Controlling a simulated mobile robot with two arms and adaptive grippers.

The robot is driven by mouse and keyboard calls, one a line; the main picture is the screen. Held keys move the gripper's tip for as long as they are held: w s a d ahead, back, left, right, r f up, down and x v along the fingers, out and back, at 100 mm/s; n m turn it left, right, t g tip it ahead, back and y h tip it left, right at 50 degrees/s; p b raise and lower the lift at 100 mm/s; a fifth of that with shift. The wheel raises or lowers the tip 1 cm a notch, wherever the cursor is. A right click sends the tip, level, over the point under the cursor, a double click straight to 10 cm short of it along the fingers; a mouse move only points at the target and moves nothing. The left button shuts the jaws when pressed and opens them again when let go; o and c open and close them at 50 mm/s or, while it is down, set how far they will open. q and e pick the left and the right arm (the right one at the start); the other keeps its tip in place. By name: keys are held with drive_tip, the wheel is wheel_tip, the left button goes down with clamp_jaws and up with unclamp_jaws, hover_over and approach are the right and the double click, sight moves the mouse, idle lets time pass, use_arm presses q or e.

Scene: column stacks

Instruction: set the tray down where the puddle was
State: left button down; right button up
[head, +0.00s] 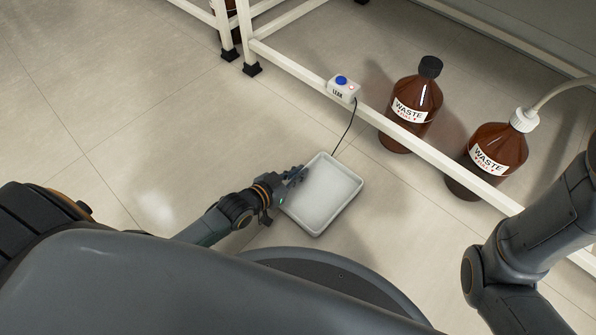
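The white rectangular tray (336,203) is at the middle of the head view, near the front of the bench frame. It looks empty and roughly level; I cannot tell whether it rests fully on the floor. My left gripper (297,174) is at the tray's left rim, with its fingers against or over the edge. Whether they are closed on the rim is too small to tell. My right arm shows at the right, but its gripper is out of view. No clear puddle shows; a pale bright patch (155,209) on the floor may be only reflected light.
Two brown waste bottles (411,108) (494,151) stand behind the low white rail (440,150); the right one has a hose. A leak sensor box (343,88) with a blue button sits at the rail, its black cable running down toward the tray. The floor at left is clear.

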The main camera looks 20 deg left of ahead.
use_arm(q)
drive_tip(key=shift+f, duration=0.3)
drive_tip(key=c, duration=1.5)
unclamp_jaws()
drive_tip(key=shift+r, duration=0.2)
drive_tip(key=s+r+p, duration=0.1)
drive_tip(key=s+a+r+p, duration=0.1)
drive_tip(key=s+p, duration=0.1)
drive_tip(key=shift+r, duration=0.35)
drive_tip(key=p+v, duration=0.5)
drive_tip(key=v, duration=0.3)
drive_tip(key=shift+s+a+f, duration=0.15)
drive_tip(key=shift+s, duration=0.05)
